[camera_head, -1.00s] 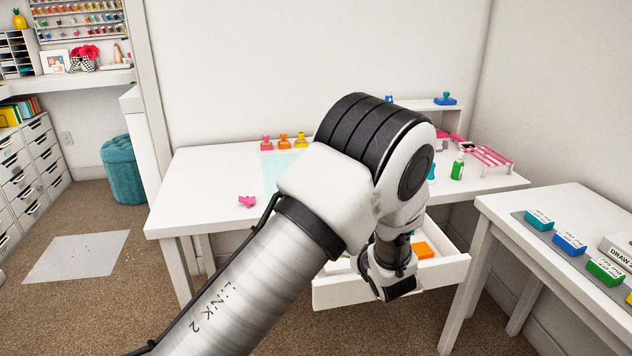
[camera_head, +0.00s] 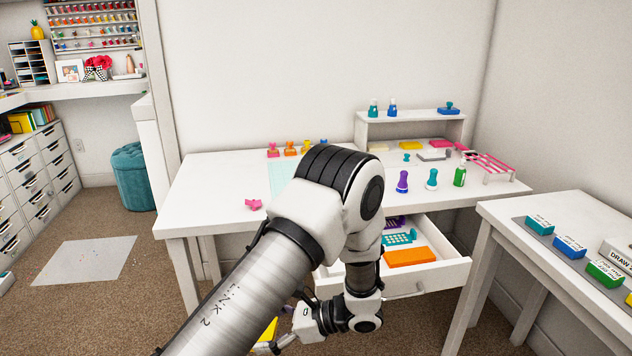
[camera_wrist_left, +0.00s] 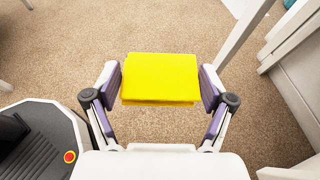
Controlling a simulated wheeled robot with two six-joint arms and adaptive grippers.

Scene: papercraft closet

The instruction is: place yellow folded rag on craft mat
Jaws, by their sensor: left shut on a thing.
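The yellow folded rag (camera_wrist_left: 160,78) is a flat, thick rectangle between the two fingers of my left gripper (camera_wrist_left: 160,85) in the left wrist view. The gripper is shut on it, with the carpet below. In the head view the rag (camera_head: 266,334) shows partly at the bottom, beside my left gripper (camera_head: 282,340), in front of the open drawer and below the tabletop. The craft mat (camera_head: 284,177) is a pale teal grid sheet on the white desk. My arm hides its right part. My right gripper is not in view.
The open drawer (camera_head: 440,272) holds an orange block (camera_head: 409,257) and a teal item (camera_head: 399,238). On the white desk (camera_head: 215,190) are a pink stamp (camera_head: 253,204), several stamps behind the mat, and bottles at right. A second table (camera_head: 510,215) stands at right.

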